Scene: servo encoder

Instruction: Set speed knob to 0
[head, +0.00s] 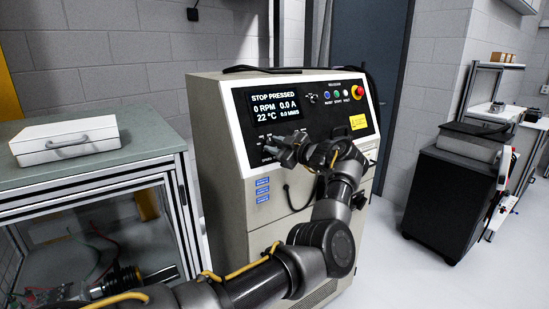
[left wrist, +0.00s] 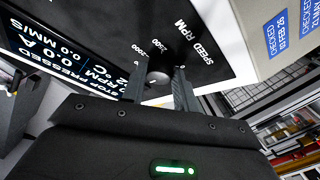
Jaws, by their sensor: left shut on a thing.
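The cabinet's black control panel (head: 290,112) carries a lit display (head: 276,105) reading "STOP PRESSED", 0 RPM, 0.0 A and 22 °C. My left gripper (head: 277,150) is at the panel's lower left and covers the knob in the head view. The knob's pointer is too small to read. My right gripper is in neither view.
A red stop button (head: 358,89) and small coloured buttons are at the panel's upper right, above a yellow label (head: 358,122). A workbench (head: 95,160) with a white case (head: 66,140) stands left. A dark cart (head: 450,195) stands right, with clear floor between it and the cabinet.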

